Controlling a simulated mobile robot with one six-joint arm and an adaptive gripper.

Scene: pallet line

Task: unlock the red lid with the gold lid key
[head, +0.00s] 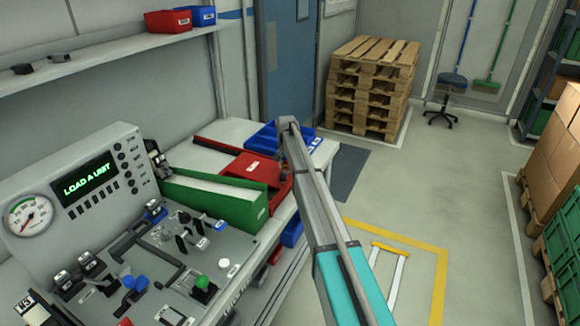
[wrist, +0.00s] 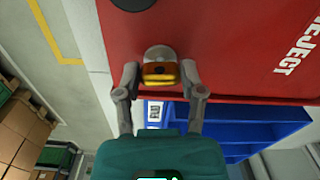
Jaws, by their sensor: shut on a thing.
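The red lid (wrist: 230,40) fills the upper part of the wrist view and carries the word REJECT in white. In the head view the red box with its lid (head: 245,166) stands on the bench, partly behind my arm. A round silver lock (wrist: 158,53) sits near the lid's edge. My gripper (wrist: 160,75) is shut on the gold lid key (wrist: 160,80), with one finger on each side. The key is at the lock and overlaps it in the picture; I cannot tell how deep it sits or how far it is turned.
Blue bins (wrist: 225,133) stand beside the red box. A green box (head: 215,200) is left of it on the bench, near a control panel (head: 85,190) reading LOAD A UNIT. Stacked pallets (head: 370,85) stand behind.

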